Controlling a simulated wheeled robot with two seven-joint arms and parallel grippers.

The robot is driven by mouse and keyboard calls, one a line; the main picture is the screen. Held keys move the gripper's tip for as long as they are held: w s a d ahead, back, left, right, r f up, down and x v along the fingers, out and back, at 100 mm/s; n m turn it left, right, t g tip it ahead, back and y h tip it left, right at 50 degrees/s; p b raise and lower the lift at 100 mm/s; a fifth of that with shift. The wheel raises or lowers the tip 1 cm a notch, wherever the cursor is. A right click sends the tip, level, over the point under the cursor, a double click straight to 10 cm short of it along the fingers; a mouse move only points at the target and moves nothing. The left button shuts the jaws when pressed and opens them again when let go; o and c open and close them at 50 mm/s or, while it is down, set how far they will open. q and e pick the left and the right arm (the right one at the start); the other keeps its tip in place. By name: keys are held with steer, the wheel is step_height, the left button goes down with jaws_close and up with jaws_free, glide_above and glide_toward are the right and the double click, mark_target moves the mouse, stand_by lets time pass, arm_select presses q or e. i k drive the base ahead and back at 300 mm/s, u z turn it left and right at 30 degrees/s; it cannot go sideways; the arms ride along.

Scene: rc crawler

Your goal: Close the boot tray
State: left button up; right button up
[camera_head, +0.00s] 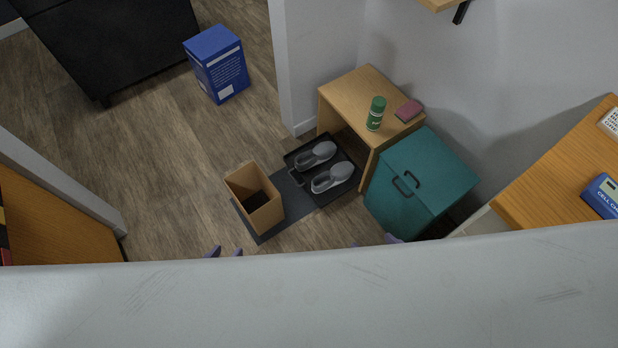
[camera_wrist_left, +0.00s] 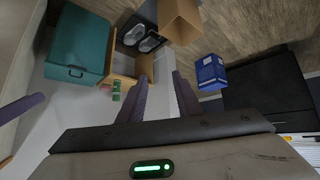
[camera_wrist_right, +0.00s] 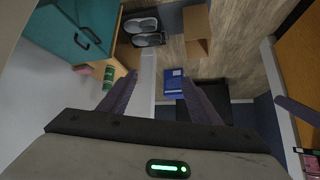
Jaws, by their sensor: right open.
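The boot tray (camera_head: 306,187) is a black tray with a small handle at its front, on the floor in the head view. It sticks out from the open front of a wooden cubby (camera_head: 345,92). Two grey shoes (camera_head: 332,178) lie in it. The tray also shows at the top of the left wrist view (camera_wrist_left: 123,44). My left gripper (camera_head: 226,253) is open and empty, low in the head view and well apart from the tray. My right gripper (camera_head: 375,243) is open and empty, further right. Most of both arms is hidden behind the pale foreground surface.
An open cardboard box (camera_head: 252,190) stands on a dark mat (camera_head: 292,200) in front of the tray. A green can (camera_head: 376,113) and a pink block (camera_head: 408,110) sit on the cubby. A teal cabinet (camera_head: 425,175) stands beside it. A blue box (camera_head: 217,65) is on open floor.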

mark_target(322, 200)
steer(key=u, duration=1)
steer(key=i, duration=1)
steer(key=z, duration=2.85)
